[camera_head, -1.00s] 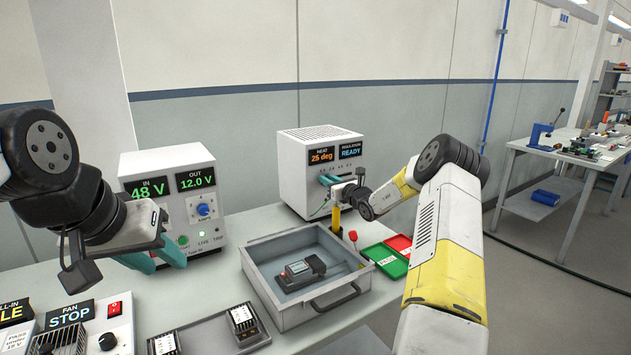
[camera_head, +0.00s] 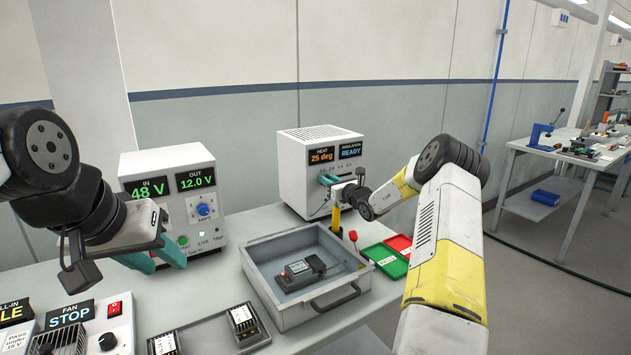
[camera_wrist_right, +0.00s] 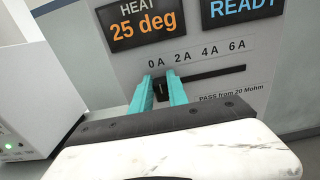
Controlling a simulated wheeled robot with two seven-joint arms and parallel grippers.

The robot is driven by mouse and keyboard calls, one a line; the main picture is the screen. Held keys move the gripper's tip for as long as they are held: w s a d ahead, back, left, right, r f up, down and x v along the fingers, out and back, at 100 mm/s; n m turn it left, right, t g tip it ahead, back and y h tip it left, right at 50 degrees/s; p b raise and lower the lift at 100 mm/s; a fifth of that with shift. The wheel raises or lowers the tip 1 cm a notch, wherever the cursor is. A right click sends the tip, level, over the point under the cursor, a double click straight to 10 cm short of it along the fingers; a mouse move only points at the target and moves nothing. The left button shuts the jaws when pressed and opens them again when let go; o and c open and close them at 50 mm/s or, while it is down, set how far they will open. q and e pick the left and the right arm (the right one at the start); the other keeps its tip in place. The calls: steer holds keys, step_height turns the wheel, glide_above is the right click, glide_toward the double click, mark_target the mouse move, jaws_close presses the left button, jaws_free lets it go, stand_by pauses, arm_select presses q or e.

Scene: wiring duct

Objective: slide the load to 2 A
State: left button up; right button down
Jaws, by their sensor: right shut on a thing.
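The load slider is on the front of the white tester box (camera_head: 322,160), under its HEAT "25 deg" and "READY" displays. In the right wrist view a dark slot (camera_wrist_right: 215,77) runs below the labels 0 A, 2 A, 4 A and 6 A. My right gripper (camera_head: 327,180) has its teal fingers at the slot's left end, on either side of the small dark slider knob (camera_wrist_right: 162,91). The knob sits about below the 0 A label, partly hidden by the fingers. My left gripper (camera_head: 164,258) is open and empty in front of the power supply.
The power supply (camera_head: 165,166) reads 48 V in and 12.0 V out. A grey tray (camera_head: 258,262) holding a dark module (camera_head: 301,270) stands in front of the tester. Green (camera_head: 385,261) and red (camera_head: 399,243) trays lie to its right. A fan unit (camera_head: 75,315) is at front left.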

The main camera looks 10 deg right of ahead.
steer(key=d, duration=0.2)
steer(key=w+d, duration=0.1)
steer(key=shift+w+d, duration=0.2)
steer(key=shift+d, duration=0.2)
steer(key=c, duration=1.3)
jaws_free()
steer(key=v, duration=0.8)
